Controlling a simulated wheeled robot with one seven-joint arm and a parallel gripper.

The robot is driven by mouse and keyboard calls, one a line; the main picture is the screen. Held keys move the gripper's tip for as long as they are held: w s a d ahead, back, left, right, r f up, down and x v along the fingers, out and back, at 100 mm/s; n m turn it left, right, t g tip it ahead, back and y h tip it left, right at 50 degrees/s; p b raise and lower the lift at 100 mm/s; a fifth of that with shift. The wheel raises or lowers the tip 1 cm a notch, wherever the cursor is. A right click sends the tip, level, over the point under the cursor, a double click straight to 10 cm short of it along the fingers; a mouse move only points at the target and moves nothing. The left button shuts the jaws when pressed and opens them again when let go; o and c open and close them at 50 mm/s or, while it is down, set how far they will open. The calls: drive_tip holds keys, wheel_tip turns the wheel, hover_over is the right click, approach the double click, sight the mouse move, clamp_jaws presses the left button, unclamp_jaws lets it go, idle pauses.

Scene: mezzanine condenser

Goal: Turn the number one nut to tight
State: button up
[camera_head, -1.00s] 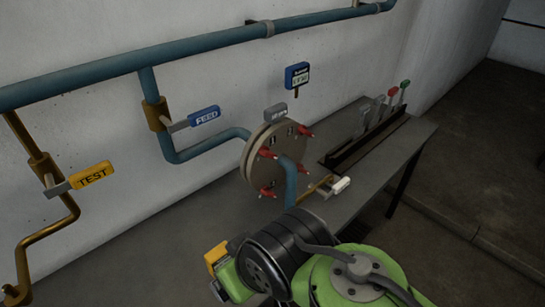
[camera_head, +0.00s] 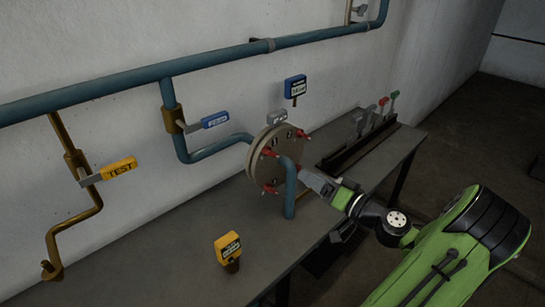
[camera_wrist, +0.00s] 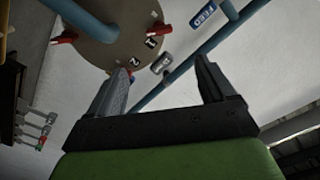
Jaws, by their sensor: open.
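The round flange (camera_head: 262,171) stands on the bench with red nuts around its face; it also fills the upper left of the wrist view (camera_wrist: 100,22). In the wrist view, a red nut (camera_wrist: 158,28) sits beside the label "1", and another red nut (camera_wrist: 131,73) beside the label "2" is partly hidden by a finger. The number one nut appears to be the upper left nut (camera_head: 269,153) in the head view. My gripper (camera_head: 314,181) is open and empty, right of the flange and the blue pipe. In the wrist view my gripper (camera_wrist: 163,70) points towards the label side, apart from nut one.
A vertical blue pipe (camera_head: 290,192) rises in front of the flange. A grey tag (camera_head: 278,117) tops it. FEED (camera_head: 215,119) and TEST (camera_head: 119,167) handles are on the left. A yellow-tagged fitting (camera_head: 228,248) stands on the bench (camera_head: 170,262). Levers (camera_head: 383,103) stand behind right.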

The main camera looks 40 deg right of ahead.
sight(275, 155)
drive_tip(key=w, duration=0.5)
drive_tip(key=w+p, duration=0.1)
drive_tip(key=w, duration=1)
drive_tip(key=shift+a+p, duration=0.3)
drive_tip(key=shift+p, duration=0.05)
drive_tip(key=shift+f, duration=0.1)
drive_tip(key=c, duration=1.1)
drive_tip(key=shift+o, duration=0.2)
